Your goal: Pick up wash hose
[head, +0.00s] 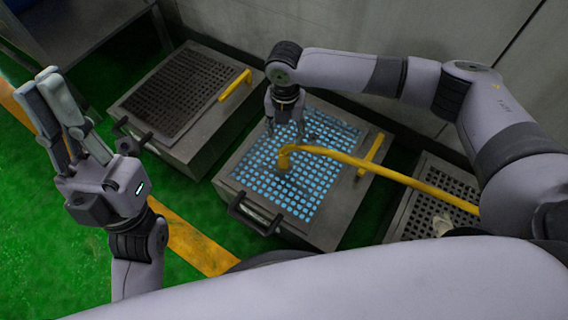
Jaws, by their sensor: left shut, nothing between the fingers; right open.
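The wash hose looks like the yellow curved tube (395,174). Its bent end hangs over the blue-lit grate (250,175) of the middle box, and it runs right behind my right arm. My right gripper (284,122) points down just above and behind the bent end. Its fingers are apart and empty, and I see no contact with the hose. My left gripper (37,85) is raised at the far left, shut and empty, well away from the hose.
A metal box with a dark grate (175,95) and a yellow bar (235,85) stands at the back left. Another dark grate (415,215) is at the right, partly hidden. The middle box has a black front handle (255,213). A wall (380,40) stands behind; green floor is free at left.

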